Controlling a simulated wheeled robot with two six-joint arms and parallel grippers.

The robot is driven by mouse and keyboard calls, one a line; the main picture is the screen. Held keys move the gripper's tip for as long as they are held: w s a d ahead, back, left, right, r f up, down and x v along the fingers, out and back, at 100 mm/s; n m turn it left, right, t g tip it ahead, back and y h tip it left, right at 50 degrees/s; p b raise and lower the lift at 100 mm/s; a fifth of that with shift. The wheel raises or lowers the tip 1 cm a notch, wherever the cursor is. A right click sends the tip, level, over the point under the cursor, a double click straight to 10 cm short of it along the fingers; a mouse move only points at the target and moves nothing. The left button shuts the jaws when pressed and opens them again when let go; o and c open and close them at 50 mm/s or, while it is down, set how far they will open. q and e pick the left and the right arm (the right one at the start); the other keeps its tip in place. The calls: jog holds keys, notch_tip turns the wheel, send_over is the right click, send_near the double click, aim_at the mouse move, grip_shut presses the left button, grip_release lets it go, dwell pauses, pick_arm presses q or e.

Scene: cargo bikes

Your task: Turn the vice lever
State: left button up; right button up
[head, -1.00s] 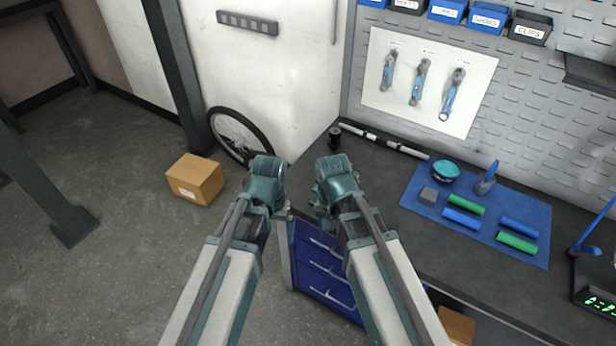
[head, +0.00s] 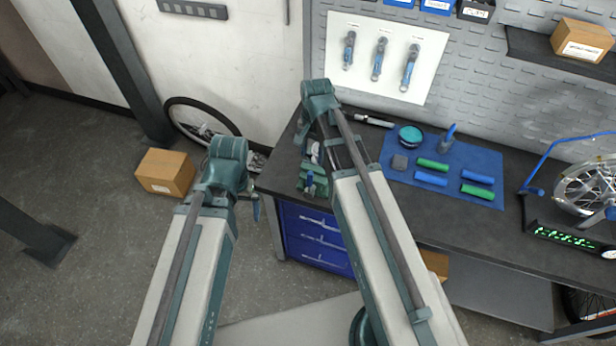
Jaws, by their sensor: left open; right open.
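A green shape (head: 319,186) that looks like the vice sits on the dark workbench near its left end. It is partly hidden behind my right arm, and I cannot make out its lever. My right gripper (head: 311,172) hangs down in front of this green shape. I cannot tell whether they touch. My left gripper (head: 256,208) is lower and further left, off the bench's left edge, mostly hidden by its own arm. Both grippers are open, with nothing seen in them.
A blue mat (head: 485,160) with green and blue rolls lies right of my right arm. Blue drawers (head: 318,236) stand under the bench. A cardboard box (head: 165,172) and a wheel (head: 190,118) are on the left. A truing stand (head: 535,180) with a wheel is on the right.

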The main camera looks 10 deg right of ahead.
aim_at(310, 179)
jog(key=f+b, duration=1.3)
jog(key=shift+w+a+f, duration=0.2)
jog(key=shift+a+f, duration=0.05)
jog(key=shift+f, duration=0.1)
grip_shut()
dwell(1.1)
